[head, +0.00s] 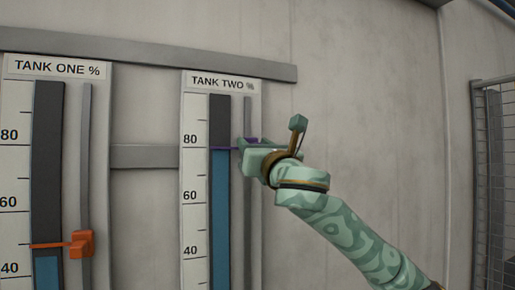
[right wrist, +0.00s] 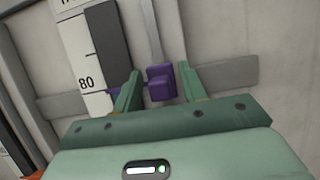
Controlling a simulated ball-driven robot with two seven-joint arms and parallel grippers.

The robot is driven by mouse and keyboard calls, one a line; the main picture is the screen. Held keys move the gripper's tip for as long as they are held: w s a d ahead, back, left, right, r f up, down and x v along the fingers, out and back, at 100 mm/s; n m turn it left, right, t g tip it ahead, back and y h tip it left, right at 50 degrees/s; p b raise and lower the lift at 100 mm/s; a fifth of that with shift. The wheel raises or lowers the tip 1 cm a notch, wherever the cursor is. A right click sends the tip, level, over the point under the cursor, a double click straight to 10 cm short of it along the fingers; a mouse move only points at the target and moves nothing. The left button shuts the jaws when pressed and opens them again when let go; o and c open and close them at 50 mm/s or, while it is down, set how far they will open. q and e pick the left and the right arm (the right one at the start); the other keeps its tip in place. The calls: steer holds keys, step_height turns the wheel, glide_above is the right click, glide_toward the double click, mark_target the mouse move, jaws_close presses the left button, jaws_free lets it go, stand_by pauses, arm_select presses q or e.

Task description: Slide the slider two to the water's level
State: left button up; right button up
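The tank two gauge (head: 192,222) has a dark tube with blue water (head: 219,215) whose top is a little below the 80 mark. The purple slider two (head: 251,140) sits on its grey rail, mostly hidden by my right gripper in the head view. Its thin pointer crosses the tube at about the water's top. In the right wrist view, the slider's block (right wrist: 161,83) is between the fingertips of my right gripper (right wrist: 160,75), with a small gap visible at the left finger. My right gripper appears open around it. My left gripper is out of view.
The tank one gauge (head: 15,180) with its orange slider (head: 81,244) stands to the left. A grey bar (head: 145,156) joins the gauges, and a long beam (head: 150,53) runs above. A mesh fence (head: 494,180) is at the far right. The wall between is clear.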

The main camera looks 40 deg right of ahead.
steer(key=b+v, duration=0.7)
steer(key=v, duration=0.9)
steer(key=shift+s, duration=0.2)
steer(key=shift+f, duration=0.1)
